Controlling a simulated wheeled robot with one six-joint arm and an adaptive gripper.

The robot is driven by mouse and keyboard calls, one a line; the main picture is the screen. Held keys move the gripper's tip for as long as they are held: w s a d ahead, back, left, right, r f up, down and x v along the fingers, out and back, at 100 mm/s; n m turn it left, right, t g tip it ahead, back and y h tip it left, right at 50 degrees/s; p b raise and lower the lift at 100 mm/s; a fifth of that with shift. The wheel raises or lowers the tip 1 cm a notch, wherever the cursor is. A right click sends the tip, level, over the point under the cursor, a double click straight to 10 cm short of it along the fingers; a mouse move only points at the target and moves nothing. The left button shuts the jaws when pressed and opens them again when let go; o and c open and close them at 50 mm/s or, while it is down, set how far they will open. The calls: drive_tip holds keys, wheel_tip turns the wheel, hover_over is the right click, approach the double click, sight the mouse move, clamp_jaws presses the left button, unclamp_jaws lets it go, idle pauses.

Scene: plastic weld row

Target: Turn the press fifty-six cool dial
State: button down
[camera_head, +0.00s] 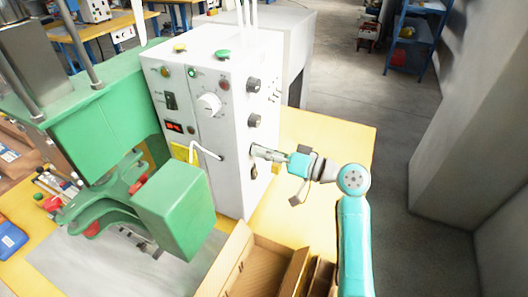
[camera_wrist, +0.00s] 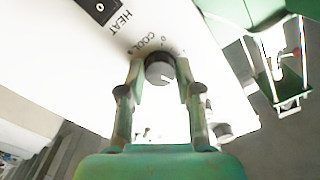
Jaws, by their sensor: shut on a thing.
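The cool dial (camera_wrist: 159,67) is a round grey knob with a white mark on its face, on a white panel by the printed word COOL. My gripper (camera_wrist: 160,78) has one finger on each side of the dial and is shut on it. In the head view my gripper (camera_head: 261,153) reaches from the right to the right side of the white control box (camera_head: 229,150). The dial is hidden there behind the fingers. Two dark dials, an upper one (camera_head: 253,85) and a lower one (camera_head: 253,121), sit above my gripper on that side.
The green press (camera_head: 176,208) stands left of the control box on a yellow table (camera_head: 328,142). An open cardboard box (camera_head: 232,261) is below my gripper. In the wrist view, a black switch (camera_wrist: 97,9) sits near the word HEAT. Open floor lies to the right.

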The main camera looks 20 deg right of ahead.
drive_tip(key=shift+m, duration=1.6)
drive_tip(key=c, duration=0.8)
unclamp_jaws()
drive_tip(key=v, duration=1.2)
